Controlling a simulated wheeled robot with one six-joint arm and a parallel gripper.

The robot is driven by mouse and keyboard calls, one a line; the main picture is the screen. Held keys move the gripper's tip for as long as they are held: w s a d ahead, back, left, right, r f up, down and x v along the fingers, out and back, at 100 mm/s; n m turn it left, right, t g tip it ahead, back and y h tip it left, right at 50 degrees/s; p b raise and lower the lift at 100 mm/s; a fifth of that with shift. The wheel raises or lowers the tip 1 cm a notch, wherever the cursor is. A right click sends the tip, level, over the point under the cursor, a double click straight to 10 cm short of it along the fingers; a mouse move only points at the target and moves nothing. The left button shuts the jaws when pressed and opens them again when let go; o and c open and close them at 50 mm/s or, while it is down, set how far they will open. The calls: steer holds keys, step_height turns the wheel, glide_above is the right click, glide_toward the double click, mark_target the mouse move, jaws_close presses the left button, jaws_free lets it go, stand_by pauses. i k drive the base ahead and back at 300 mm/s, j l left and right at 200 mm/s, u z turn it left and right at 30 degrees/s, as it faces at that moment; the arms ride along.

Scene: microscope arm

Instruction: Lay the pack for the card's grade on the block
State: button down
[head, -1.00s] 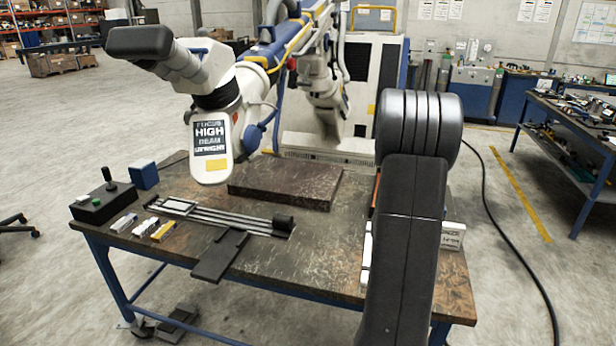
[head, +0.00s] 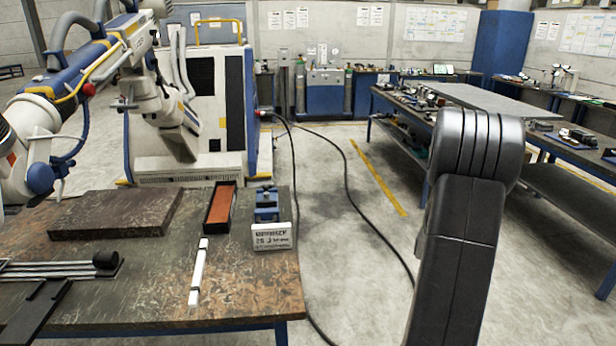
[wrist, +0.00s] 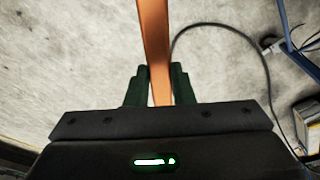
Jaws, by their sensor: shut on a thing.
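In the wrist view my gripper (wrist: 159,84) is shut on a long, flat orange strip (wrist: 154,35), which extends away from the fingers over the concrete floor. The gripper is outside the head view. A thick dark brown slab (head: 115,214) lies on the worn workbench (head: 232,290) at the left of the head view. A blue fixture (head: 267,205) stands near the bench's right edge, with a white printed card (head: 272,237) at its front. Its small print is hard to read. A black tray with a red-brown inside (head: 220,207) lies left of it.
A white bar with black bands (head: 198,272) lies near the bench front. Dark rails with a black knob (head: 106,260) are at left. A black cable (head: 350,200) crosses the floor. Another bench (head: 470,97) stands beyond. Open floor lies right of the workbench.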

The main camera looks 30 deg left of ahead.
mark_target(110, 218)
steer(key=i+l+z, duration=0.4)
steer(key=i+l, duration=0.35)
steer(key=i, duration=0.15)
steer(key=i+u, duration=0.4)
steer(key=i+l+u, duration=0.1)
steer(key=i+u, duration=0.3)
steer(key=i+j+u, duration=0.15)
steer(key=i+u, duration=0.25)
steer(key=i, duration=0.3)
steer(key=i+l+u, duration=0.1)
steer(key=i+u, duration=0.3)
steer(key=i, duration=1.65)
steer(key=i+u, duration=0.3)
steer(key=i, duration=0.4)
steer(key=i+l+u, duration=0.3)
steer(key=i, duration=0.4)
steer(key=i+j+u, duration=0.15)
steer(key=u, duration=0.25)
steer(key=i+u, duration=0.8)
steer(key=i+l+u, duration=0.1)
steer(key=u, duration=0.3)
steer(key=i+j+u, duration=0.15)
steer(key=i+u, duration=0.75)
steer(key=i+l+u, duration=0.2)
steer(key=i+u, duration=0.45)
steer(key=u, duration=0.25)
steer(key=i+u, duration=0.2)
steer(key=u, duration=0.2)
steer(key=i+l+u, duration=0.15)
steer(key=u, duration=0.3)
